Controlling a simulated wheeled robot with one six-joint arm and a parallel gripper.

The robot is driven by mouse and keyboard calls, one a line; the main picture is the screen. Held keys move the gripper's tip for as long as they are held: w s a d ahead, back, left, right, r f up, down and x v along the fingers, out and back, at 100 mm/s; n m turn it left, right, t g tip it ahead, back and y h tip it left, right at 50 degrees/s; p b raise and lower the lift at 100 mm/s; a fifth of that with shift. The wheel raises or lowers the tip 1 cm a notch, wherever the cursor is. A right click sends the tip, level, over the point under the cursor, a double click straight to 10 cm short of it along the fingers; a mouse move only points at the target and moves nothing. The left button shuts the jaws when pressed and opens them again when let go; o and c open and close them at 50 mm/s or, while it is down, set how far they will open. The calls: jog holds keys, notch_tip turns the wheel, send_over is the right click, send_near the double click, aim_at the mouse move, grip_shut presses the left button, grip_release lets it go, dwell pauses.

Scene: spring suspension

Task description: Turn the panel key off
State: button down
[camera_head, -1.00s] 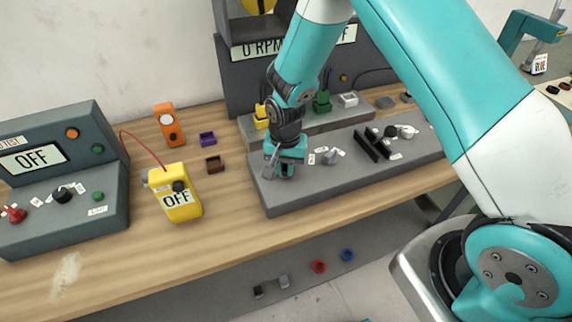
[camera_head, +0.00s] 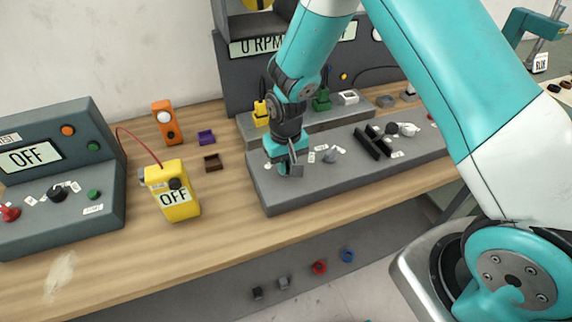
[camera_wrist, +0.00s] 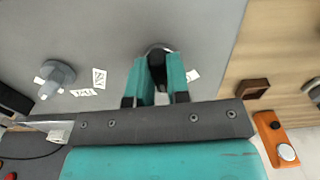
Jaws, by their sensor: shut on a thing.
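The panel (camera_head: 350,180) is a low grey sloped console on the wooden bench. The panel key (camera_wrist: 157,58) shows in the wrist view as a dark piece on a round metallic base near the panel's end. My gripper (camera_wrist: 159,78) is shut on it, with a teal finger on each side. In the head view my gripper (camera_head: 287,170) points down at the panel's left end and hides the key. Small white labels lie beside the key; one is partly covered by a finger.
A grey knob (camera_wrist: 58,75) with labels stands along the panel, then a black slotted piece (camera_head: 372,143). A yellow box reading OFF (camera_head: 176,192), a brown tray (camera_head: 213,163) and an orange device (camera_head: 166,122) are on the bench to the left.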

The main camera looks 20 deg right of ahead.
aim_at(287, 164)
jog(key=n+b, duration=0.1)
jog(key=n, duration=0.4)
jog(key=shift+d, duration=0.1)
jog(key=shift+n, duration=0.4)
jog(key=c, duration=1.1)
grip_release()
notch_tip(287, 164, up, 18)
jog(key=shift+f+b, duration=0.25)
jog(key=shift+b, duration=1)
